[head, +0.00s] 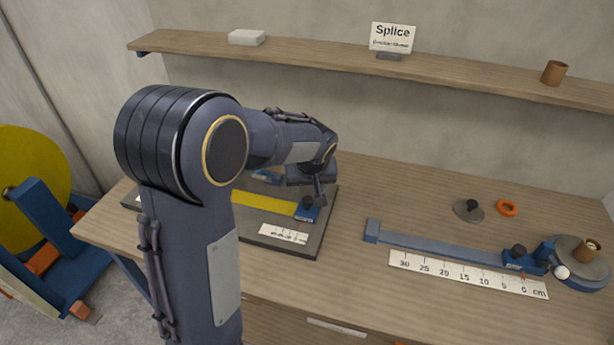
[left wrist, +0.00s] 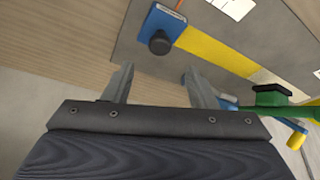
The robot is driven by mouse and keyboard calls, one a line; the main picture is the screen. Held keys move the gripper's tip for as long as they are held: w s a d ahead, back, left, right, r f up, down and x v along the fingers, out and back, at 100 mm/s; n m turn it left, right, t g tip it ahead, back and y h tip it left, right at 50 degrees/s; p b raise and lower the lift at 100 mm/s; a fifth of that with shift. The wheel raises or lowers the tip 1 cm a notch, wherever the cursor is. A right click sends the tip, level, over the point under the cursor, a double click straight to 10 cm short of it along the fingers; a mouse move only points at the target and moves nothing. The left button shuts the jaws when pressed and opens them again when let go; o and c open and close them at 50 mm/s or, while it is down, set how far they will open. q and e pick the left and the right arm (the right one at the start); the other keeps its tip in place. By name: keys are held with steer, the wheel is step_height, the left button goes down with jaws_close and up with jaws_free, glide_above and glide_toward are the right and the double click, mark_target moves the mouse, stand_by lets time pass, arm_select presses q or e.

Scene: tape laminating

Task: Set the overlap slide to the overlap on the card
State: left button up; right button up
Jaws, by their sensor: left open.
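A white card (head: 392,38) headed "Splice" stands on the shelf; its smaller line is too small to read. A blue slide (head: 309,214) with a black knob sits at the right end of a yellow strip (head: 263,203) on a dark plate (head: 309,247). The left wrist view also shows this blue slide (left wrist: 155,18). A small white scale (head: 283,234) lies in front of it. My left gripper (left wrist: 158,80) is open and empty, apart from the knob. In the head view its fingers (head: 320,197) appear close to the slide. My right gripper is not in view.
A blue rail (head: 440,247) with another knobbed slide (head: 517,258) lies at right behind a centimetre scale (head: 465,275). A grey disc (head: 468,210) and orange ring (head: 507,208) lie behind it. A green part (left wrist: 270,97) shows in the wrist view.

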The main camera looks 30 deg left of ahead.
mark_target(307, 199)
arm_select(q)
steer(key=x, duration=0.7)
steer(key=shift+w+f+p, duration=0.1)
steer(key=shift+f+p, duration=0.15)
steer(key=shift+p, duration=0.05)
steer(key=shift+c, duration=0.4)
steer(key=shift+a, duration=0.1)
jaws_close()
